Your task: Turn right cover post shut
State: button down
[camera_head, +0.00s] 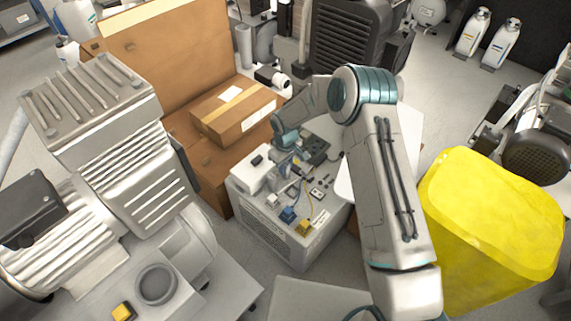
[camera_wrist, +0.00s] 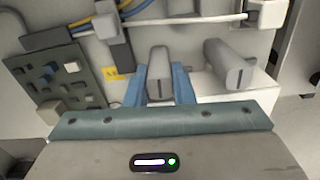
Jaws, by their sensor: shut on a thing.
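My gripper (camera_wrist: 163,74) has its blue fingers on both sides of a grey cover post (camera_wrist: 159,62), shut on it. The post has rounded edges and a dark slot mark on its front face. A second, similar grey cover post (camera_wrist: 229,64) stands to the right in the wrist view, apart from the fingers, on a white block (camera_wrist: 237,90). In the head view, my gripper (camera_head: 287,143) reaches down at the back of the open control box (camera_head: 290,235); its fingertips and the held post are too small to make out there.
In the wrist view, a green circuit board (camera_wrist: 50,75) and a yellow label (camera_wrist: 114,73) lie left of the held post, and cables run behind it. A brown carton (camera_head: 232,110), a grey compressor (camera_head: 125,140) and a yellow bin (camera_head: 490,230) surround the box.

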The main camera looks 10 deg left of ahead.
jog(key=shift+n, duration=0.4)
jog(key=c, duration=1.5)
grip_release()
notch_tip(320, 180, up, 14)
jog(key=p, duration=0.3)
jog(key=shift+f+p, duration=0.1)
jog(key=shift+p, duration=0.3)
